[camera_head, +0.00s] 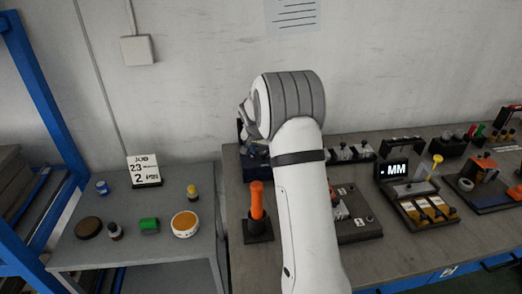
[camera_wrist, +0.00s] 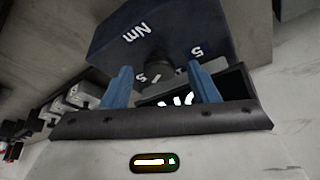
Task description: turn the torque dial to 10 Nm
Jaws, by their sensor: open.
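The torque unit is a dark blue box, marked "Nm" and "5", and it fills the top of the wrist view (camera_wrist: 165,28). In the head view its blue body (camera_head: 256,158) shows partly behind my arm. The dark grey dial (camera_wrist: 173,76) sticks out from its face. My gripper (camera_wrist: 162,72) is open, with one blue finger on each side of the dial. I cannot tell whether either finger touches it. The dial's pointer setting is not readable. A black display with white characters (camera_wrist: 180,98) is partly hidden behind the gripper.
An orange-handled tool (camera_head: 257,203) stands in a dark holder beside my arm. A lit display reading "MM" (camera_head: 394,170) and fixtures stand to the right. A job card (camera_head: 144,170) and several small items are on the left table. A gap separates the tables.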

